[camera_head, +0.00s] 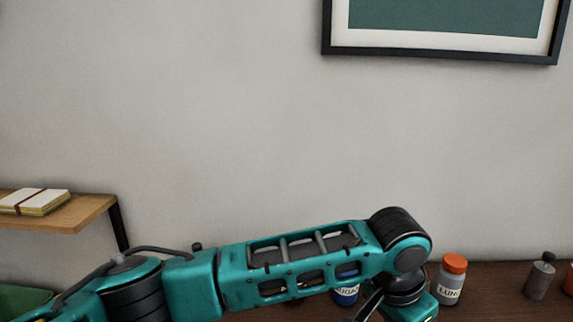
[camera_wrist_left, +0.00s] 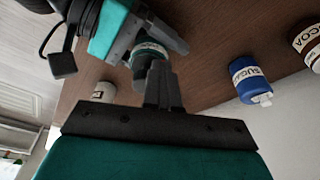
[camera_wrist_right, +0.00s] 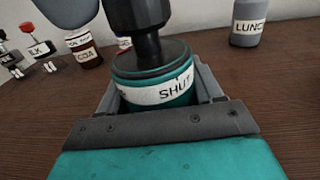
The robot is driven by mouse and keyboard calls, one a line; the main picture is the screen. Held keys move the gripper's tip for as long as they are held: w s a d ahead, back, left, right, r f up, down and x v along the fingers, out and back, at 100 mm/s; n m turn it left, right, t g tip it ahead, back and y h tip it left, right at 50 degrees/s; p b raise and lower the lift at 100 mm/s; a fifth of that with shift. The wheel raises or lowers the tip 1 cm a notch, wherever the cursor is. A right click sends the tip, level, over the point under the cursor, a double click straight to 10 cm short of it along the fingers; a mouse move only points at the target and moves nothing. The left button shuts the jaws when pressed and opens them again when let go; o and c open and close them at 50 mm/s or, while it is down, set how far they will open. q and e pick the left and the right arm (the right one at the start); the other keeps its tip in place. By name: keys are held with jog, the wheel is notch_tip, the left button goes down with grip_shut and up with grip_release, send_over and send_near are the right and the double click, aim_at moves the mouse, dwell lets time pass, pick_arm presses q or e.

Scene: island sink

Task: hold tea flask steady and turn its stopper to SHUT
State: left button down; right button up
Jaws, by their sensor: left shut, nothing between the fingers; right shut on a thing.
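The tea flask (camera_wrist_right: 155,85) shows in the right wrist view as a teal body with a pale band reading SHUT. My right gripper (camera_wrist_right: 165,100) is shut around it, a finger on each side. A dark stopper (camera_wrist_right: 146,50) stands up from its dark top; its upper end is cut off by the frame edge. In the left wrist view the flask (camera_wrist_left: 150,50) is partly hidden behind my left gripper (camera_wrist_left: 160,75), whose fingers are shut and empty close to the stopper end. I cannot tell whether they touch it. The head view hides the flask behind my left arm.
A wooden shelf (camera_head: 85,215) is at left.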

pick_arm(q)
jog(key=shift+s+d+r, duration=0.1)
jog(key=shift+s+d, duration=0.05)
pick_arm(e)
jog(key=shift+a, duration=0.15)
pick_arm(q)
jog(key=shift+s+d, duration=0.35)
jog(key=shift+s, duration=0.35)
jog(key=shift+s+d, duration=0.25)
jog(key=shift+a, duration=0.1)
jog(key=v, duration=0.6)
jog(key=shift+d, duration=0.3)
